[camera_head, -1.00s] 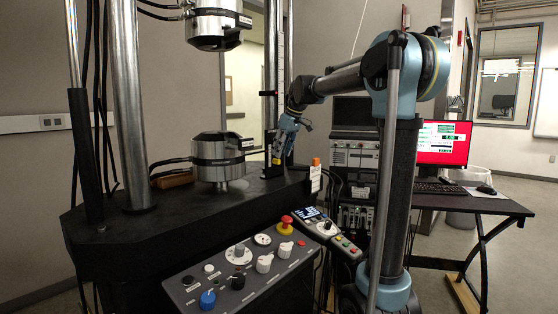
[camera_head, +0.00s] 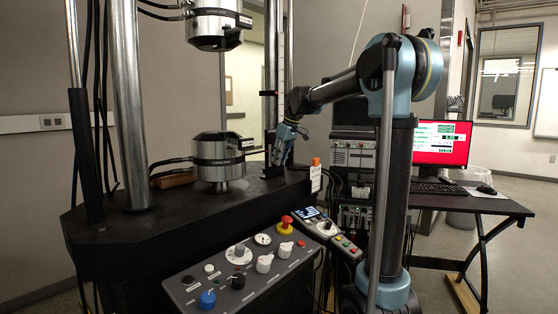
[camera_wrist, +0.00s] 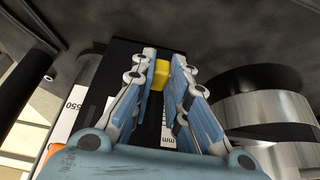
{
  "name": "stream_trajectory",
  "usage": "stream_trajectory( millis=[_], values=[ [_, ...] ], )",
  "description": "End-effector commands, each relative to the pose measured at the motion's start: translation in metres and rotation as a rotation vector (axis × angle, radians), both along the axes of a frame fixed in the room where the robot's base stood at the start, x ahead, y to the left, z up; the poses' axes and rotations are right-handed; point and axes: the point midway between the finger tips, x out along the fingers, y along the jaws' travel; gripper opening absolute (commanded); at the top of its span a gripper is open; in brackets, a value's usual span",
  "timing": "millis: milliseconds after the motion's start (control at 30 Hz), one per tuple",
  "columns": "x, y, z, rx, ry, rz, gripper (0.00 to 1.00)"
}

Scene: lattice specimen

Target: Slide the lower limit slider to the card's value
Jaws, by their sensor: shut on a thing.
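A yellow slider grip (camera_wrist: 160,74) shows between the two blue fingers of my gripper (camera_wrist: 162,80) in the wrist view. The fingers are shut on it, one on each side. In the head view my gripper (camera_head: 277,163) is low on the upright rail (camera_head: 283,60) at the right of the test machine, and its fingers hide the yellow grip. A black slider (camera_head: 268,93) sits higher on the same rail. The scale (camera_wrist: 74,100) beside the rail is partly visible in the wrist view.
The lower cylindrical clamp (camera_head: 218,160) stands close to the left of my gripper. The control panel (camera_head: 240,270) with knobs and a red stop button is in front. A handheld pendant (camera_head: 322,228) is beside it. A desk with a red-screened monitor (camera_head: 443,143) is at the right.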

Motion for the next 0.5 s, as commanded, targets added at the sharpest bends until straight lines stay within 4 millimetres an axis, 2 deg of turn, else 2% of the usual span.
stream_trajectory(
  millis=[500],
  values=[
    [0.0014,-0.0012,0.0054,-0.001,-0.002,-0.002,0.0]
  ],
)
